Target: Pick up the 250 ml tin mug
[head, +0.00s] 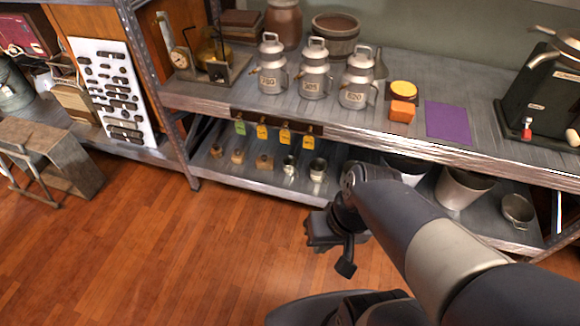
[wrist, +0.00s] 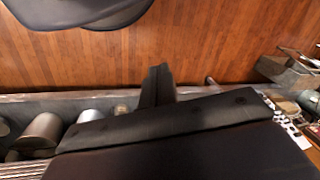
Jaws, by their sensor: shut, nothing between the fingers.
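Two small metal cups, a left one (head: 290,166) and a right one (head: 317,170), stand on the lower shelf in the head view. I cannot read a volume on either, so I cannot tell which is the 250 ml tin mug. My gripper (head: 335,248) hangs in front of the lower shelf, to the right of and nearer than these cups, apart from them. In the wrist view my gripper (wrist: 158,86) has its fingers together and holds nothing. The wrist view shows pale round vessels at the lower left, partly cut off or hidden by my gripper.
Three brown items, including a wooden block (head: 264,161), stand left of the cups. Above them hang tags (head: 262,131) from the upper shelf edge (head: 350,134). Metal cans (head: 313,75) stand on top. Buckets (head: 462,188) and a pot (head: 517,210) stand right. The wooden floor (head: 150,240) is clear.

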